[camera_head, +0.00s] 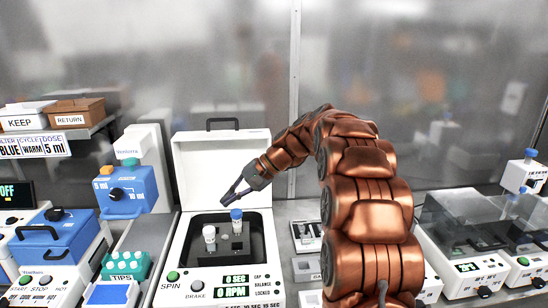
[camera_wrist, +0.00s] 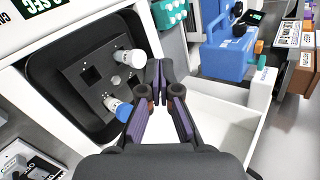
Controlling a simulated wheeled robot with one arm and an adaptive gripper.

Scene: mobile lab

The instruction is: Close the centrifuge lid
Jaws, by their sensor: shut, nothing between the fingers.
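The centrifuge (camera_head: 222,284) is a white box with a dark square well that holds a rotor. Its lid (camera_head: 222,155) stands open, raised at the back, with a black handle (camera_head: 222,123) on its top edge. A white-capped tube (camera_head: 209,238) and a blue-capped tube (camera_head: 236,220) stand in the rotor. Both tubes also show in the wrist view, left of the fingers. My gripper (camera_head: 231,193) is shut and empty, in front of the open lid and above the well. In the wrist view, the fingertips (camera_wrist: 158,70) meet, with the white lid (camera_wrist: 223,126) behind and to the right.
A blue pipette-like device (camera_head: 128,190) and a teal tip rack (camera_head: 124,265) stand close on the left. Shelf boxes (camera_head: 75,112) are farther left. Small racks (camera_head: 306,236) lie to the right, partly behind my arm. More white machines (camera_head: 470,265) stand at far right.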

